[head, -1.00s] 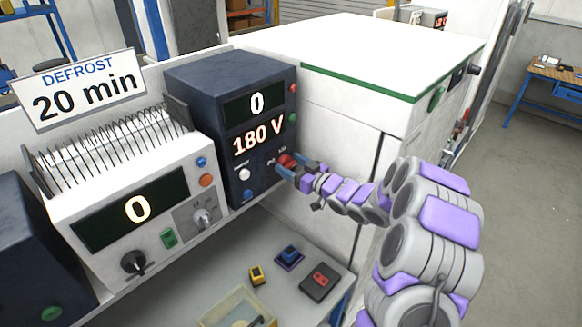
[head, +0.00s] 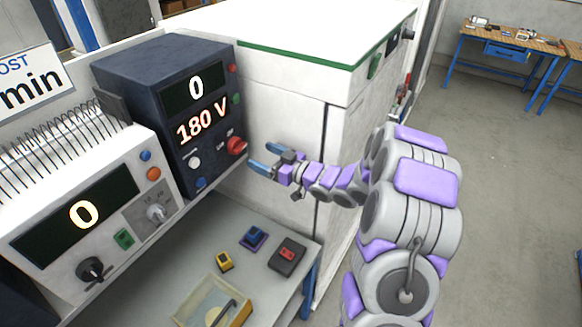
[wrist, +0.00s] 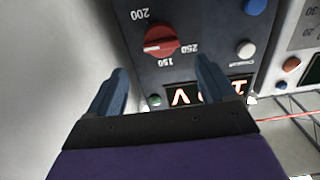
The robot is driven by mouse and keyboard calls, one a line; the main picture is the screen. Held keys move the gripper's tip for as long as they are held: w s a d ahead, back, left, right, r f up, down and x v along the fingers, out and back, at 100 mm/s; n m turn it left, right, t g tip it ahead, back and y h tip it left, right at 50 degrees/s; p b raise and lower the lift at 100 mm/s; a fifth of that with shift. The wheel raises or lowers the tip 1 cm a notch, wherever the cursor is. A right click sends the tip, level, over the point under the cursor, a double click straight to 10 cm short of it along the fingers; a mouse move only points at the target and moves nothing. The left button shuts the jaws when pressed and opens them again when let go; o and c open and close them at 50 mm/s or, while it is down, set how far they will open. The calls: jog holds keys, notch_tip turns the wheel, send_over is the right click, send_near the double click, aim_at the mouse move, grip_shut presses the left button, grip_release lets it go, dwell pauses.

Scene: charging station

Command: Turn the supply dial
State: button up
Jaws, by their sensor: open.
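The dark blue supply unit (head: 150,110) stands on the bench and shows 0 above 180 V (head: 203,127). Its red dial (head: 237,146) is at the lower right of the front panel. In the wrist view the red dial (wrist: 161,40) appears upside down, with marks 150, 200 and 250 around it. My gripper (head: 260,158) is open and empty, just off the panel to the right of the dial. In the wrist view its two blue fingers (wrist: 162,72) are spread either side of the dial's line, short of it, with no contact visible.
A white unit with a 0 display (head: 84,214) stands to the left. A lower shelf (head: 215,245) holds a red-buttoned box (head: 287,256), small yellow and blue blocks and a clear tray (head: 207,305). A white cabinet (head: 290,110) is behind my gripper. Floor at right is clear.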

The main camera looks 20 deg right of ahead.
jog(key=v, duration=0.9)
jog(key=shift+w+f+b, duration=0.1)
jog(key=shift+f+b, duration=0.15)
jog(key=shift+b, duration=0.6)
jog(key=shift+a+b, duration=0.1)
jog(key=shift+b, duration=0.2)
jog(key=b, duration=0.1)
send_near(241, 147)
jog(key=x, duration=1)
jog(key=shift+w+f, duration=0.1)
jog(key=shift+f, duration=0.05)
jog(key=shift+c, duration=0.2)
jog(key=c, duration=1)
jog(key=shift+m+p, duration=0.3)
jog(key=shift+p, duration=0.35)
